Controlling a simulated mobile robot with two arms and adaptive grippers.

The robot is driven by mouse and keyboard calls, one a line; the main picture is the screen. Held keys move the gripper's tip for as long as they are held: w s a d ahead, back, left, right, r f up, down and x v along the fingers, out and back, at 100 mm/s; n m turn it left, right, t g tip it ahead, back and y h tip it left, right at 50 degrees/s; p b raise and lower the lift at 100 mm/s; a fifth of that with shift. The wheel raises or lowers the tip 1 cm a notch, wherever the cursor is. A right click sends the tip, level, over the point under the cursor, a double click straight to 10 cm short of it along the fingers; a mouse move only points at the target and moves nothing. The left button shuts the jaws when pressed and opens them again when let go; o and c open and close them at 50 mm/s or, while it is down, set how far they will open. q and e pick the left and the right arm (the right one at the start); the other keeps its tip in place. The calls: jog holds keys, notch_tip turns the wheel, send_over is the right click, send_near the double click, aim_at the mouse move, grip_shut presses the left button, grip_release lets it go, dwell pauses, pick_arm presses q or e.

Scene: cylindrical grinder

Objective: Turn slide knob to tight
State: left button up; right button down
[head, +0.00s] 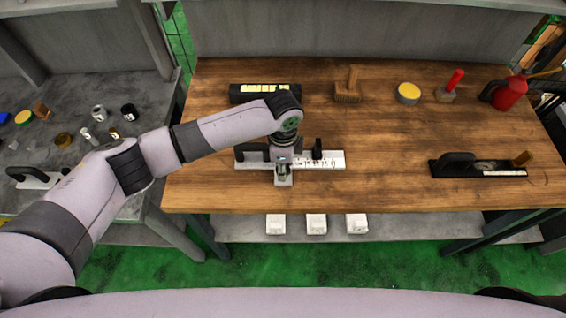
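A white plate with dark scale marks (334,160) lies near the front middle of the wooden bench. A small upright black knob (317,149) stands on its right part; I take it for the slide knob, though its setting is too small to read. A black handle (250,150) shows at the plate's left end. My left gripper (283,178) points down over the plate's middle, left of the knob and apart from it. It hides part of the plate and handle. Its fingers are too small to tell open from shut. My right gripper is out of view.
A similar black device (478,170) lies at the bench's right. Along the back are a black tray with yellow (264,92), a wooden brush (347,88), a yellow-topped tin (408,93), a red-handled tool (452,85) and a red can (508,93). The bench between is clear.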

pick_arm(q)
jog(key=m, duration=0.4)
jog(key=shift+m, duration=0.3)
jog(key=m, duration=0.5)
jog(key=shift+m, duration=0.3)
jog(key=o, duration=1.2)
jog(key=shift+r, duration=0.1)
notch_tip(320, 180, up, 12)
jog(key=shift+f, duration=0.1)
